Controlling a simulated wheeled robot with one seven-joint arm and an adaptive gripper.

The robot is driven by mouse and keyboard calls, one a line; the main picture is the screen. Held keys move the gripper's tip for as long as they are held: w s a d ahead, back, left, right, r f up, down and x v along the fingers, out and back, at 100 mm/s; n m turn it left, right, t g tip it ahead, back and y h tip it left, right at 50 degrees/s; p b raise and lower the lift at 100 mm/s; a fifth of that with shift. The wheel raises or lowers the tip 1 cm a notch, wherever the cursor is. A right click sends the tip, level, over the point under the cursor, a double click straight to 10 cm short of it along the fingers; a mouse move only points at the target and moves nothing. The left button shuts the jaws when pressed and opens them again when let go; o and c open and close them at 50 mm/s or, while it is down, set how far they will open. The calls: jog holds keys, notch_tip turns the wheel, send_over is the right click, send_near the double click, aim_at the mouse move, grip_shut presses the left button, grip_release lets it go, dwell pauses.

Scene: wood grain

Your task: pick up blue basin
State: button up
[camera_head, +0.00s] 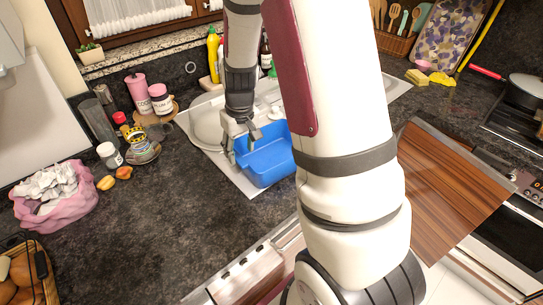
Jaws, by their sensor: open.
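The blue basin (262,160) sits in the sink area of the dark countertop, near the middle of the head view. Its right part is hidden behind my white arm. My gripper (230,148) points down at the basin's left edge, with its fingers open. One finger is close to the basin's left wall; I cannot tell whether it touches.
Bottles (214,55) stand behind the sink. The dark counter (150,220) at front left is mostly clear.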

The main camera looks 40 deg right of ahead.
aim_at(240, 159)
jog(key=shift+w+f+p, duration=0.15)
jog(key=shift+f+p, duration=0.05)
jog(key=shift+f, duration=1.05)
jog(key=shift+w+f+p, duration=0.15)
jog(key=shift+f+p, duration=0.05)
jog(key=shift+f, duration=1)
grip_shut()
